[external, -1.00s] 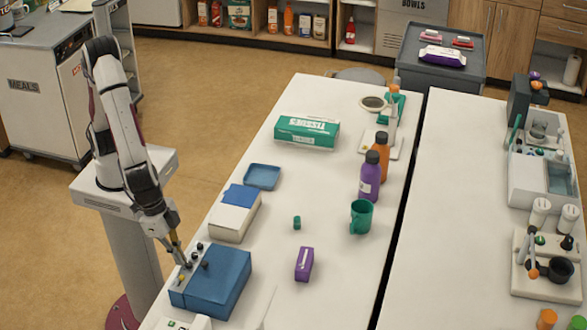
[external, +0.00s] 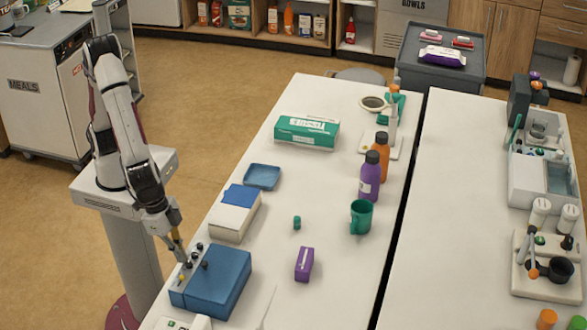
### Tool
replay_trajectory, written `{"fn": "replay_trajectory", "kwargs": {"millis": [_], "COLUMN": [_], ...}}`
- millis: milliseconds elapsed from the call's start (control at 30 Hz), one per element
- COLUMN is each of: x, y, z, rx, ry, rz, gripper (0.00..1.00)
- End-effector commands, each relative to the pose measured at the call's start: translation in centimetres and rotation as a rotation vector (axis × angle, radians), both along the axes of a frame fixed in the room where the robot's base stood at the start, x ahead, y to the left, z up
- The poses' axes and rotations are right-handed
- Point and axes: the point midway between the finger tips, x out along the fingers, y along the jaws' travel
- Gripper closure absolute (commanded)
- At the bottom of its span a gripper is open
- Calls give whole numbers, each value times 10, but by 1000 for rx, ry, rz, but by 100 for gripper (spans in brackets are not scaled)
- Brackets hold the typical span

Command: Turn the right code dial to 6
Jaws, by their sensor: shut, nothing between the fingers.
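A blue box (external: 222,281) sits near the front left edge of the white table. Its left face carries small dark knobs (external: 196,257) and a yellow one (external: 182,276); these look like the code dials, but their digits are too small to read. My gripper (external: 183,260) is shut and points down at the upper end of that face, beside the dark knobs. I cannot tell whether its tips touch a knob. Which knob is the right dial is not clear from this view.
A white box with a blue top (external: 236,213) and a blue tray (external: 262,177) stand behind the blue box. A purple box (external: 304,264), a small green cylinder (external: 297,223) and a green mug (external: 361,217) lie to the right. The table between them is clear.

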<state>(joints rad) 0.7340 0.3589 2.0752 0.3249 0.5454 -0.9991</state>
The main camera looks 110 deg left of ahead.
Motion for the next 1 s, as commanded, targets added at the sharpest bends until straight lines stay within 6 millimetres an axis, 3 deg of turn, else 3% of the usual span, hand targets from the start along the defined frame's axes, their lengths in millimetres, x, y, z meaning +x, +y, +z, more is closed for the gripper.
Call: {"fn": "replay_trajectory", "kwargs": {"millis": [767, 1000], "x": [-7, -6], "y": [2, 2], "z": [0, 8], "rx": [-1, -2], "ry": [-2, -3], "rz": [0, 0], "gripper": [100, 100]}}
